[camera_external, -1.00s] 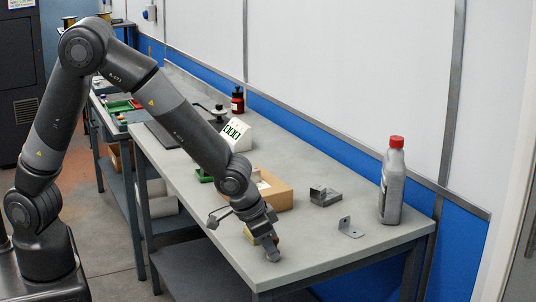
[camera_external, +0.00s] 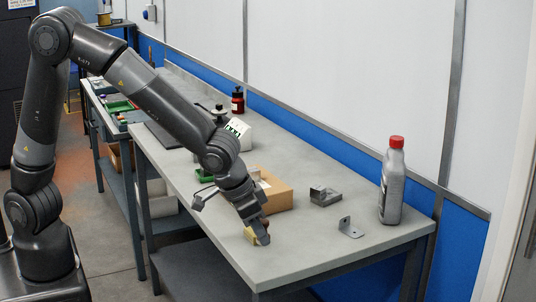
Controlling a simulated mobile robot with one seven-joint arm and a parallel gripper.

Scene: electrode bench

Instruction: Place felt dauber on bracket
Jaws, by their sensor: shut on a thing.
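My gripper (camera_external: 260,238) points down low over the near part of the bench, left of the bracket. It is shut on a small tan thing (camera_external: 249,235), likely the felt dauber, which shows at the left of the fingers. The fingers hide most of it, and I cannot tell whether it touches the bench top. The bracket (camera_external: 348,229), a small grey bent metal piece with a hole in its upright side, stands on the bench to the right, apart from my gripper. Nothing is seen on it.
A grey bottle with a red cap (camera_external: 392,185) stands behind the bracket. A dark grey block (camera_external: 324,196) lies farther back. A cardboard box (camera_external: 277,194) is just behind my gripper. The bench top (camera_external: 300,250) between gripper and bracket is clear.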

